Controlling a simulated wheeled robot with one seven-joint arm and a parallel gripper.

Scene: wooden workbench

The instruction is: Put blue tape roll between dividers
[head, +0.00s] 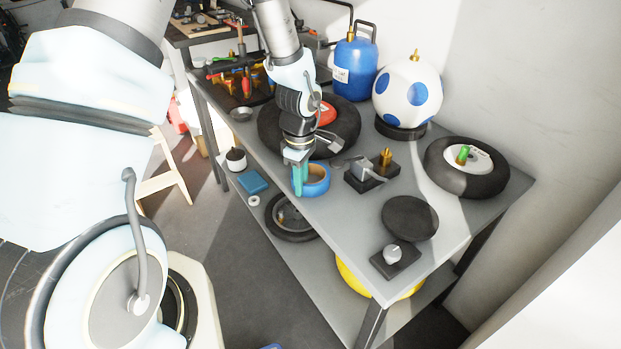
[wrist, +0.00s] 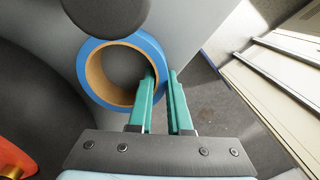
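The blue tape roll (head: 318,186) is a ring with a tan inner face, close to the bench's front edge in the head view. In the wrist view the tape roll (wrist: 95,93) lies just ahead of my gripper. My gripper (head: 299,180) points down at the roll's left side. Its green fingers (wrist: 161,73) are close together, one inside the ring and one outside, with the roll's wall between them. The gripper looks shut on that wall; the contact is partly hidden. Whether the roll touches the bench is unclear. I cannot make out dividers for certain.
A large tyre (head: 344,134) lies behind the gripper. A dark block with a brass fitting (head: 385,160), a black disc (head: 410,217) and a small knob plate (head: 394,257) are to the right. A tool rack (head: 243,84) stands at the far left. Grey bench (head: 345,228) is bare in front.

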